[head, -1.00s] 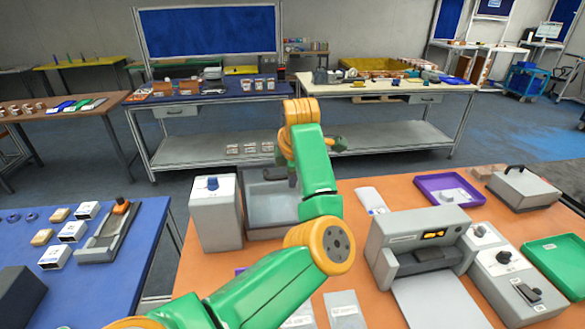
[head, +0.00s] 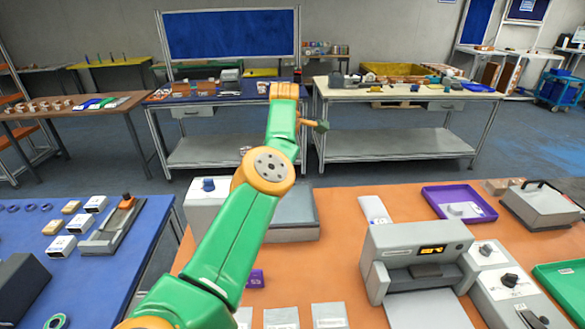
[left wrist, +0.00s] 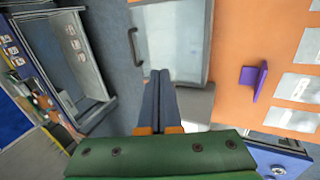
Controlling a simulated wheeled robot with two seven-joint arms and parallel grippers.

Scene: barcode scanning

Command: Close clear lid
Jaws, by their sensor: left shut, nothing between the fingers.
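The grey box with the clear lid (head: 293,207) stands at the far left of the orange table, partly hidden behind my left arm. In the left wrist view the clear lid (left wrist: 178,35) is a pale see-through panel in a grey frame, with a dark handle (left wrist: 135,46) along its left edge. It looks flat over the box, but I cannot tell whether it is fully seated. My left gripper (left wrist: 158,76) is shut and empty; its fingers overlap the lid in that view, and contact cannot be judged. My right gripper is not in view.
A grey box with a blue knob (head: 207,190) stands just left of the lidded box. A purple holder (left wrist: 254,82) and pale packets (head: 328,316) lie nearer. A grey machine (head: 415,250) and purple tray (head: 460,204) are to the right. Floor lies beyond the table.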

